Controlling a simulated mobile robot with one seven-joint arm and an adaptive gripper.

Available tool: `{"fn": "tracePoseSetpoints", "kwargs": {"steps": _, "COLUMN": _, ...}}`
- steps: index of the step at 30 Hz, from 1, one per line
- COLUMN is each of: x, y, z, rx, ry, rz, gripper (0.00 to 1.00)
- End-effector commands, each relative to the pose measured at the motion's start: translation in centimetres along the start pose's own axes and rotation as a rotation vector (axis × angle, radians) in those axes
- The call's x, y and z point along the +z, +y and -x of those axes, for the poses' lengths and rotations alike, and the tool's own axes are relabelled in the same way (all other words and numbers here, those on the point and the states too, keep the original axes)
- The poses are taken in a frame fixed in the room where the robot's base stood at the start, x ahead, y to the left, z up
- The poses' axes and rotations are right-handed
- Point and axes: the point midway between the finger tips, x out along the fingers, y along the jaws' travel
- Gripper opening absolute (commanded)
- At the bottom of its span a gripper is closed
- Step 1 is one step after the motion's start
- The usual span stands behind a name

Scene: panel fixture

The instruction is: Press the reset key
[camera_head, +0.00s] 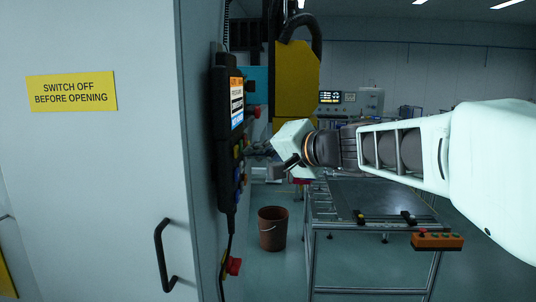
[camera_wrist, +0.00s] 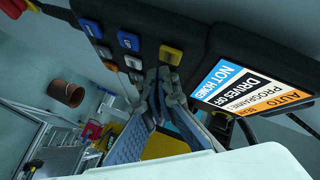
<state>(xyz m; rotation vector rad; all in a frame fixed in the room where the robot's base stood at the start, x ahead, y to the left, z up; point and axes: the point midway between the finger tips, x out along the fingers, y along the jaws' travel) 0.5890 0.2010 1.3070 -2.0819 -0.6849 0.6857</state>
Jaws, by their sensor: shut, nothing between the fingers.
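A dark hand-held control panel (camera_head: 228,135) hangs upright on the side of the grey cabinet; it also shows across the top of the wrist view (camera_wrist: 225,45). Its keys include two blue ones (camera_wrist: 128,41), a yellow one (camera_wrist: 171,55) and a whitish one (camera_wrist: 133,62). Key lettering is too small to read, so I cannot tell which is the reset key. My gripper (camera_wrist: 165,73) is shut and empty, its tips just below the yellow key in the wrist view; contact cannot be told. In the head view my gripper (camera_head: 284,168) is right of the panel.
The panel screen (camera_wrist: 253,90) reads AUTO, DRIVES OFF and NOT HOMED. The cabinet door has a black handle (camera_head: 164,257). A brown bucket (camera_head: 272,236) stands on the floor, and a metal table (camera_head: 370,198) is at right.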

Motion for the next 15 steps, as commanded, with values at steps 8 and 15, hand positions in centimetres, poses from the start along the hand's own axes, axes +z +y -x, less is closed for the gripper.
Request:
{"fn": "tracePoseSetpoints", "kwargs": {"steps": 8, "x": -0.5, "y": 0.6, "z": 0.7, "rx": 0.000, "ry": 0.004, "rz": 0.000, "gripper": 0.00}}
{"fn": "tracePoseSetpoints", "kwargs": {"steps": 15, "x": -1.7, "y": 1.9, "z": 2.3, "rx": 0.001, "ry": 0.003, "rz": 0.001, "gripper": 0.00}}
